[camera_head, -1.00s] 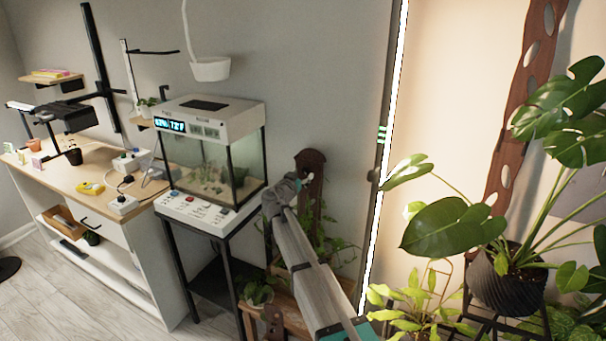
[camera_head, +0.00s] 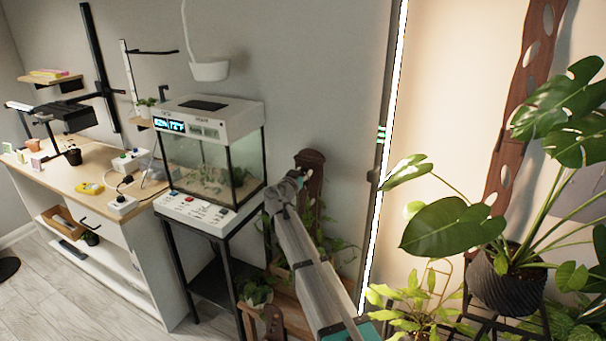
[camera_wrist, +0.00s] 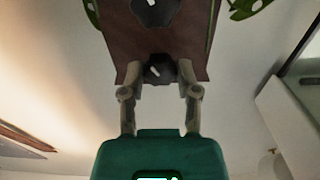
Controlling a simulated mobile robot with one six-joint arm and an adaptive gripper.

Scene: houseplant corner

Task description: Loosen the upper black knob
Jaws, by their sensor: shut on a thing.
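A black knob (camera_wrist: 160,70) sits at the edge of a dark reddish-brown wooden piece (camera_wrist: 182,40) in the wrist view. My gripper (camera_wrist: 160,78) is shut on this knob, one grey finger on each side, with the teal palm below. In the head view my gripper (camera_head: 297,180) is at the upper part of a brown wooden post (camera_head: 313,165) behind a planter. The knob is hidden there by my gripper. A second dark shape (camera_wrist: 155,10) shows farther along the wood; I cannot tell whether it is a knob or a hole.
A glass terrarium (camera_head: 210,165) on a black stand is close at the left of my arm. A vertical light strip (camera_head: 385,150) and a large monstera (camera_head: 455,230) stand to the right. Trailing leaves (camera_head: 335,245) hang beneath my gripper.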

